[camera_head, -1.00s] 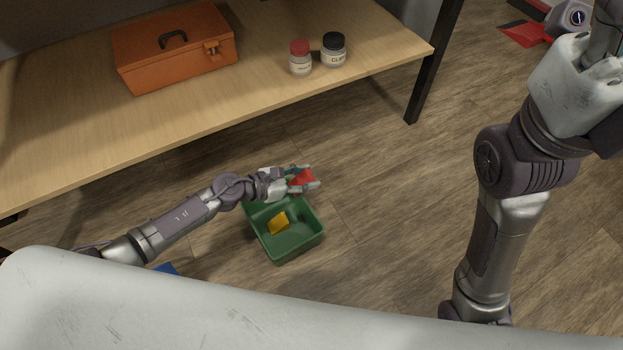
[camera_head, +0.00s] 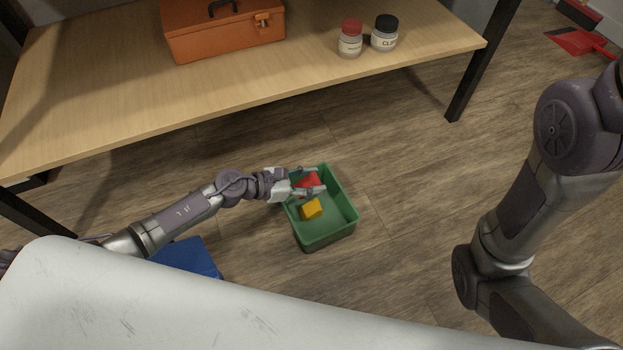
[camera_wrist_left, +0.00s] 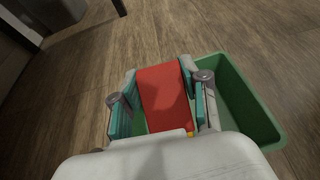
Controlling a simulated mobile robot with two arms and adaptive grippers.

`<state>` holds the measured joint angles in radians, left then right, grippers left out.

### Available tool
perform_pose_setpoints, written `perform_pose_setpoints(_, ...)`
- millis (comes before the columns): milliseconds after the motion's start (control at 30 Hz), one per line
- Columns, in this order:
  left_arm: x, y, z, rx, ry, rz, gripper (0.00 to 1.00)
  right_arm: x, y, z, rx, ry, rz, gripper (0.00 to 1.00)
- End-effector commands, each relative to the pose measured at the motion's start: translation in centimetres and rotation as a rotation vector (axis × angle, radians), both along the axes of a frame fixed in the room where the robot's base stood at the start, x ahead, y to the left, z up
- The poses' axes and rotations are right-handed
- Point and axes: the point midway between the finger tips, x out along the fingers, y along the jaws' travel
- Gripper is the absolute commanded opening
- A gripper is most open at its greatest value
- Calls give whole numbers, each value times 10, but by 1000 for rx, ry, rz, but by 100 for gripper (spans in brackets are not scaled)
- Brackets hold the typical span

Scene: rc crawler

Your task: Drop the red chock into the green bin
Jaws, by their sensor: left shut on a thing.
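The red chock (camera_head: 309,182) is held between the fingers of my left gripper (camera_head: 313,182). In the left wrist view the red chock (camera_wrist_left: 164,98) fills the space between the two teal-padded fingers of the left gripper (camera_wrist_left: 163,97). The green bin (camera_head: 345,229) stands on the floor, and the chock is over its far left part in the head view. A yellow block (camera_head: 311,209) lies inside the bin. The bin (camera_wrist_left: 245,100) also shows beneath and to the right of the fingers in the wrist view. My right gripper is out of view; only its arm shows at right.
A wooden table (camera_head: 240,85) stands beyond the bin, with an orange toolbox (camera_head: 225,32), a red-lidded jar (camera_head: 350,40) and a black-lidded jar (camera_head: 384,34). A blue object (camera_head: 190,258) is on the floor at left. Floor right of the bin is clear.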

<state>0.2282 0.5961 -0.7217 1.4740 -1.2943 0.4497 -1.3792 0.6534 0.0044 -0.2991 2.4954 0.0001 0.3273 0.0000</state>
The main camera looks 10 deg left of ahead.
Motion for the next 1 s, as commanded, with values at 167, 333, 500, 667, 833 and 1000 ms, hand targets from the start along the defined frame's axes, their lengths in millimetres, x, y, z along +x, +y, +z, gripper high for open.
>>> perform_pose_setpoints(167,0,0,-3,-1,-1,0,7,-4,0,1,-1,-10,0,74)
perform_pose_setpoints(333,0,0,-2,-1,-1,1,47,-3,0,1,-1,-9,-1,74)
perform_pose_setpoints(500,0,0,-2,-1,-1,1,74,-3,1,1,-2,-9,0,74)
perform_pose_setpoints(667,0,0,-2,0,0,0,74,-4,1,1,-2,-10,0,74)
perform_pose_setpoints(833,-1,1,-3,1,0,1,74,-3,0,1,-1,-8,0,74)
perform_pose_setpoints(1000,-10,17,3,3,1,1,74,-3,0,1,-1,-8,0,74)
